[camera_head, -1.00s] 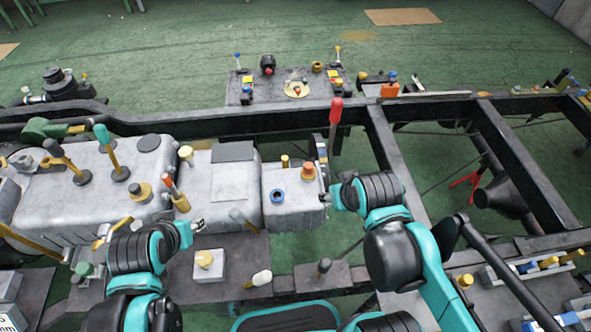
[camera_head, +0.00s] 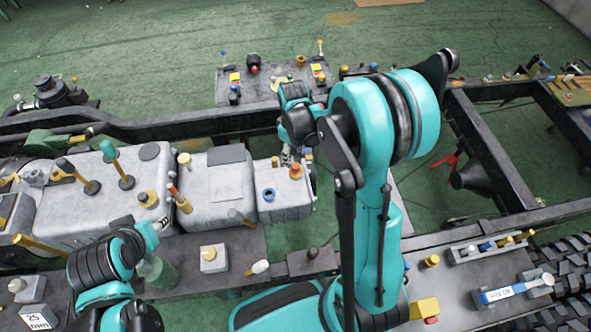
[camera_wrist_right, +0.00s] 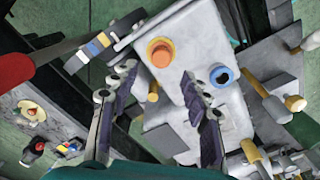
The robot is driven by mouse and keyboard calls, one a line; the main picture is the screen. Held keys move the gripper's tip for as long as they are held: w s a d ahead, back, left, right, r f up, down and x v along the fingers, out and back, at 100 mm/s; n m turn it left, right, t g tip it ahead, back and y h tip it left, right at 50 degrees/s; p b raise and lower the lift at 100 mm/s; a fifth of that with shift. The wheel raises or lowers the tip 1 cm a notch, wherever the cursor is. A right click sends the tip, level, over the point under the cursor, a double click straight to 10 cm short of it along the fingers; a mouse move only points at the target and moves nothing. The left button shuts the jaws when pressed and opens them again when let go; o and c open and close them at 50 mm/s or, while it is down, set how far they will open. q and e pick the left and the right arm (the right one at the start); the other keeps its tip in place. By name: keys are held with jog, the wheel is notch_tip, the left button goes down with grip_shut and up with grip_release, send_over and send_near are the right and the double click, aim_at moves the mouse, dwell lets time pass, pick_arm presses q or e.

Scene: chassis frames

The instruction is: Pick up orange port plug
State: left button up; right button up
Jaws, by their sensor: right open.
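The orange port plug (camera_head: 295,170) stands on top of the right-hand light grey box (camera_head: 283,205), near its far edge. In the right wrist view the orange plug (camera_wrist_right: 160,52) shows its round top, just ahead of the fingertips. My right gripper (camera_head: 289,157) is beside the plug, at the box's far side, partly hidden by my arm. In the right wrist view the right gripper (camera_wrist_right: 157,76) is open, with nothing between its fingers.
A blue ring-shaped port (camera_head: 268,194) is close to the orange plug on the same box. A yellow peg (camera_head: 275,162) stands at the far edge. A dark chassis rail (camera_head: 190,119) runs behind.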

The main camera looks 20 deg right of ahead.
aim_at(295, 165)
notch_tip(295, 165, down, 6)
jog(key=shift+s+d+f+b, duration=0.1)
jog(key=shift+s+b, duration=0.05)
jog(key=shift+b, duration=0.85)
grip_shut()
